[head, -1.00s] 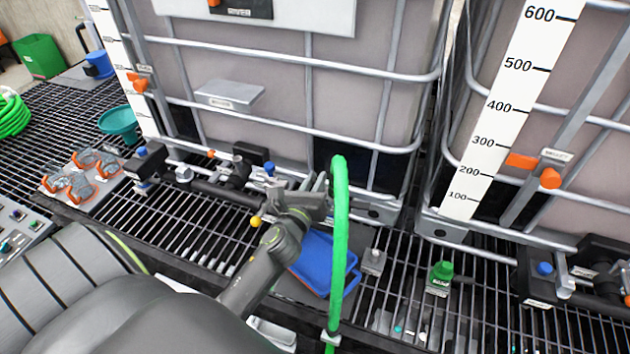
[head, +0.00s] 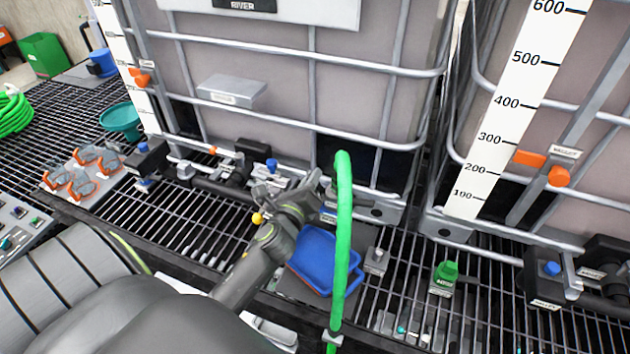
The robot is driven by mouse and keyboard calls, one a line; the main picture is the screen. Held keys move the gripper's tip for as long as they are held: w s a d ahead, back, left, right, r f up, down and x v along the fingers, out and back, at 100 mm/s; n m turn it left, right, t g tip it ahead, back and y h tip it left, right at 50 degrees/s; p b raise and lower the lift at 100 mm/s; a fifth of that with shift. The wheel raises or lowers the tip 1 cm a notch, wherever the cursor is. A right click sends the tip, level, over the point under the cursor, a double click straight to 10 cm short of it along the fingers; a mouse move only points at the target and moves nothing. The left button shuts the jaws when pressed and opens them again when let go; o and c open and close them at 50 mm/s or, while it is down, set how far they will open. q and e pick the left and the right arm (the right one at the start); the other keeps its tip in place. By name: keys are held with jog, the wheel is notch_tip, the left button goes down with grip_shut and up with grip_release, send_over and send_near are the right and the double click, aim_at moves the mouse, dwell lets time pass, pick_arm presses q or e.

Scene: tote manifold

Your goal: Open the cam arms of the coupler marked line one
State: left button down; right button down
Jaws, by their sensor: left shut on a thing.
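My left gripper (head: 312,192) reaches in from the lower left to the coupler area at the foot of the middle tank. Its fingers are shut on a small part there that looks like a cam arm, mostly hidden by the fingers. The coupler body is largely hidden behind the gripper and the green hose (head: 343,230). The hose arches up just right of the fingers and hangs down in front. I cannot read which coupler is marked line one. My right gripper is not in view.
A blue tray (head: 325,262) lies below the gripper. A dark pipe with a valve (head: 235,180) runs to the left. A green-capped fitting (head: 446,275) stands on the grating to the right. Caged tanks (head: 290,80) block the back.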

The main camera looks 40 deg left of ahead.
pick_arm(q)
jog(key=shift+s+a+f+n+b, duration=0.1)
jog(key=shift+a+f+n+b, duration=0.15)
jog(key=shift+f+n+b, duration=0.65)
jog(key=shift+s+a+r+n+b, duration=0.1)
jog(key=shift+a+n+b, duration=0.3)
jog(key=shift+n, duration=1.1)
jog(key=shift+a+f+n+b, duration=0.1)
jog(key=shift+f+n+b, duration=0.4)
jog(key=shift+n+b, duration=0.55)
jog(key=shift+n, duration=0.35)
jog(key=c, duration=1.8)
grip_release()
jog(key=b+v, duration=0.2)
jog(key=v, duration=1.5)
jog(key=shift+s+d+b, duration=0.15)
jog(key=shift+s+b, duration=0.05)
jog(key=shift+b, duration=0.15)
